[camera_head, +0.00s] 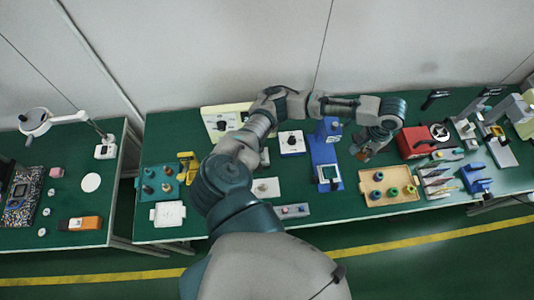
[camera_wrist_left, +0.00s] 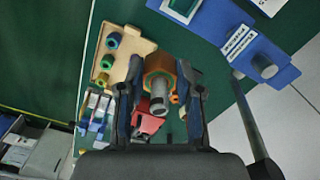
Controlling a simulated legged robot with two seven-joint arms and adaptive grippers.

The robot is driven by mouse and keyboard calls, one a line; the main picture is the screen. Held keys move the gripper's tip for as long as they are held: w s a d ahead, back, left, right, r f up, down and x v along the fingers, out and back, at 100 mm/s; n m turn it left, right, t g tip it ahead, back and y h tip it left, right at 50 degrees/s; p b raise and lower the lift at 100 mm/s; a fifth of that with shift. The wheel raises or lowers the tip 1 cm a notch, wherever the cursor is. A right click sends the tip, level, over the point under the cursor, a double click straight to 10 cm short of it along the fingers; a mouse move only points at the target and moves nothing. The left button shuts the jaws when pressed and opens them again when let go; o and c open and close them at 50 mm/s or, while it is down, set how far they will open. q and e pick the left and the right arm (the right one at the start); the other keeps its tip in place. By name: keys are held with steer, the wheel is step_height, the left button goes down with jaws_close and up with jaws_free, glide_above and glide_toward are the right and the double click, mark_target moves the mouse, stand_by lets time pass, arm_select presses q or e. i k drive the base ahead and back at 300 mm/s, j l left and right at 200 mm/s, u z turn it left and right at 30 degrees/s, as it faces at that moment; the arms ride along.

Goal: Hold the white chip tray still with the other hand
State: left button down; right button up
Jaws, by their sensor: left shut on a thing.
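The white chip tray (camera_head: 168,214) lies flat near the front left edge of the middle green table. It looks empty apart from a small mark in its middle. My left gripper (camera_head: 364,150) is far to its right, above the back of the same table. It is shut on a round orange part with a green face and a grey stub (camera_wrist_left: 160,86), which shows between the fingers (camera_wrist_left: 160,115) in the left wrist view. No gripper is at the white tray. My right gripper is not in view.
A teal tray (camera_head: 143,184) with several knobs stands just behind the white tray. A tan tray (camera_head: 370,201) with coloured rings lies below my left gripper. A blue fixture (camera_head: 322,155) and a red machine (camera_head: 411,147) flank it. The left table (camera_head: 60,210) is separate.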

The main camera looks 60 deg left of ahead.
mark_target(169, 215)
steer(key=l+u, duration=0.1)
steer(key=u, duration=3)
steer(key=j, duration=0.1)
